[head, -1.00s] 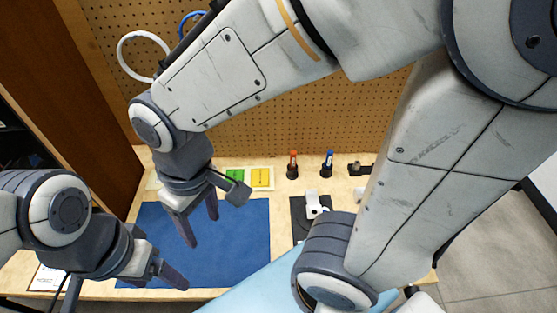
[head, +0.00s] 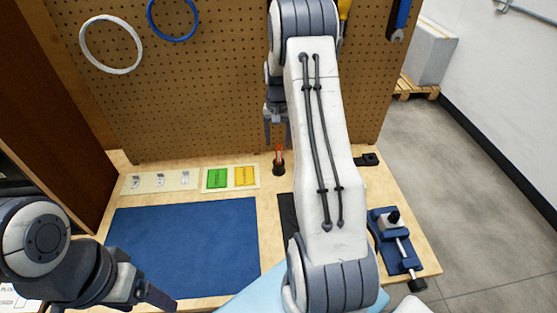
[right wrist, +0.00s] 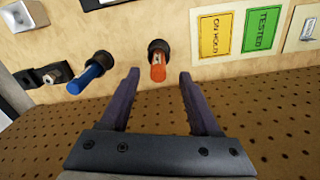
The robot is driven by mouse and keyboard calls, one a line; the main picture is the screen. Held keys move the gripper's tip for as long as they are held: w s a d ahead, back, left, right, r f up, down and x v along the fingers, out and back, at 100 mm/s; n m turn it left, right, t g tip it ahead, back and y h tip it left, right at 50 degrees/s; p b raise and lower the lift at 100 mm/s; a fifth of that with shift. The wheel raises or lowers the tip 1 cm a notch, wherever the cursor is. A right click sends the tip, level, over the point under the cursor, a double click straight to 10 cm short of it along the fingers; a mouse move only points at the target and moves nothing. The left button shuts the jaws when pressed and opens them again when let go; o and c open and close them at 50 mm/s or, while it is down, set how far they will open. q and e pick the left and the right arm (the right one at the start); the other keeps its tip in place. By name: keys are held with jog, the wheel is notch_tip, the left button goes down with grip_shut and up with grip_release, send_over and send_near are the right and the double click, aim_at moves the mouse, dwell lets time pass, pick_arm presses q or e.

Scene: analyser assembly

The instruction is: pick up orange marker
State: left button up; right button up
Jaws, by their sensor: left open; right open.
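The orange marker (head: 279,152) stands upright in a dark round holder (head: 279,169) at the back of the table, in front of the pegboard. In the right wrist view the orange marker (right wrist: 158,71) appears between the fingertips of my right gripper (right wrist: 159,76), with a gap on each side. My right gripper (head: 276,143) is open and empty, above and around the level of the marker's top in the head view; its far part is partly hidden by my arm. My left gripper (head: 158,296) is open and empty at the lower left, beside the blue mat.
A blue marker (right wrist: 88,77) in its own holder stands beside the orange one. Green (head: 217,178) and yellow (head: 245,176) label cards lie left of the holder. A blue mat (head: 185,250) covers the left table; a blue vise (head: 396,245) sits at the right. The pegboard (head: 200,100) rises behind.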

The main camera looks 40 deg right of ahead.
aim_at(279, 153)
jog(key=shift+f, duration=0.8)
jog(key=f, duration=0.1)
jog(key=f+p, duration=0.1)
jog(key=f, duration=0.2)
jog(key=shift+w+d+f, duration=0.1)
jog(key=shift+d+f, duration=0.05)
jog(key=shift+d, duration=0.15)
jog(key=shift+f, duration=0.45)
grip_shut()
